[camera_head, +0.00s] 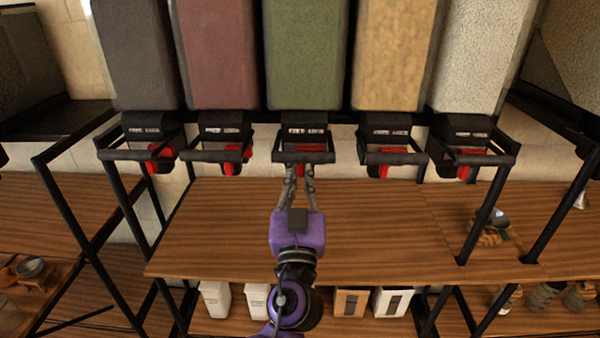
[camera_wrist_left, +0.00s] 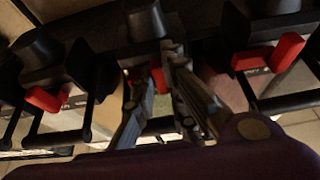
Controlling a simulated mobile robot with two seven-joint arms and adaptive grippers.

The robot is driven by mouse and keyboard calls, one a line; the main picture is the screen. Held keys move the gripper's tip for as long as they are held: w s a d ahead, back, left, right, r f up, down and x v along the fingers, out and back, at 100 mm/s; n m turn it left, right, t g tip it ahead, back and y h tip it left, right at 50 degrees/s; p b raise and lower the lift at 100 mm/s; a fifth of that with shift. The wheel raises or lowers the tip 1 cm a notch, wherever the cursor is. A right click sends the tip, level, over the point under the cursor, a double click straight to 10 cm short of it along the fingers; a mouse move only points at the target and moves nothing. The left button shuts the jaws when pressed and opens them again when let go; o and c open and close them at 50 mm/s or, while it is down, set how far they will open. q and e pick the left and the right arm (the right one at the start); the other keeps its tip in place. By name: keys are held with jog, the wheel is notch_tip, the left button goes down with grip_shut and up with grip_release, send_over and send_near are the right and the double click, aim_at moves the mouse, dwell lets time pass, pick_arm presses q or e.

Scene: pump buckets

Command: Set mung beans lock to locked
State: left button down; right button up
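The mung beans bin (camera_head: 306,55) is the green-filled one in the middle of the row in the head view. Its black dispenser (camera_head: 304,131) hangs below. My left gripper (camera_head: 300,172) reaches up to the front of this dispenser, with its fingers apart. In the left wrist view the two fingers (camera_wrist_left: 160,75) stand on either side of a small red lock handle (camera_wrist_left: 158,79). The fingers hide most of this handle, and whether they touch it I cannot tell. My right gripper is not in view.
Neighbouring dispensers have red handles, one to the left (camera_head: 234,163) and one to the right (camera_head: 377,166), inside black bar frames. A wooden shelf (camera_head: 390,215) lies below, mostly bare. White containers (camera_head: 391,301) stand on a lower shelf.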

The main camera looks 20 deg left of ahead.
pick_arm(q)
jog(key=shift+w+d+b, duration=0.2)
jog(key=shift+d+b, duration=0.25)
jog(key=shift+d, duration=0.15)
jog(key=shift+w+d+b, duration=0.15)
jog(key=shift+d+b, duration=0.3)
jog(key=shift+d, duration=0.15)
jog(key=c, duration=1.8)
grip_release()
jog(key=shift+d, duration=0.15)
jog(key=v, duration=1.2)
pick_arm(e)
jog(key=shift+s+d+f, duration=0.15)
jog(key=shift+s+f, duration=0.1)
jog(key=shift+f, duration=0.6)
